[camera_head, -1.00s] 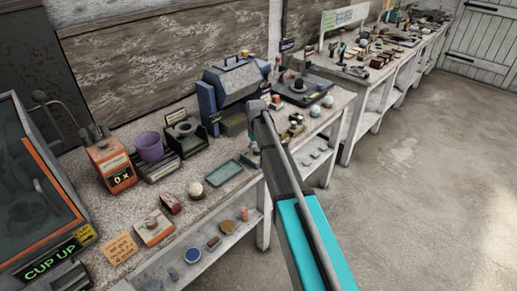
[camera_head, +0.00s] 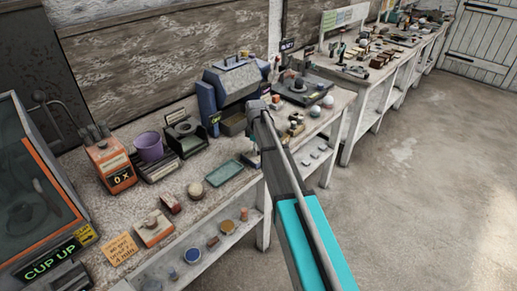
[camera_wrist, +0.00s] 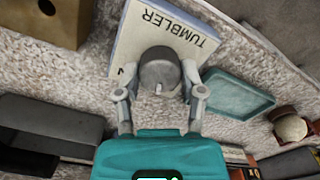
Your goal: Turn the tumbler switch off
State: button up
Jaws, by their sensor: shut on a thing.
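The tumbler switch is a round grey knob (camera_wrist: 160,72) on a pale plate (camera_wrist: 143,33) lettered TUMBLER, which appears upside down in the wrist view. A small white mark on the knob points toward the bottom of that view. My gripper (camera_wrist: 159,80) has its two grey fingers on either side of the knob, shut on it. In the head view my gripper (camera_head: 256,152) is low over the bench behind my arm, which hides most of the switch. I cannot read the on or off setting.
A green tray (camera_head: 224,173) lies close beside the switch; it also shows in the wrist view (camera_wrist: 233,97). A blue-grey machine (camera_head: 237,84) stands behind, with a purple bucket (camera_head: 149,147) and an orange display box (camera_head: 112,166) to the left. The floor at right is clear.

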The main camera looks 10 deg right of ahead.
jog(key=shift+w+d+n, duration=0.1)
jog(key=shift+n, duration=1.5)
jog(key=o, duration=1.1)
jog(key=shift+o, duration=0.2)
jog(key=shift+r, duration=0.1)
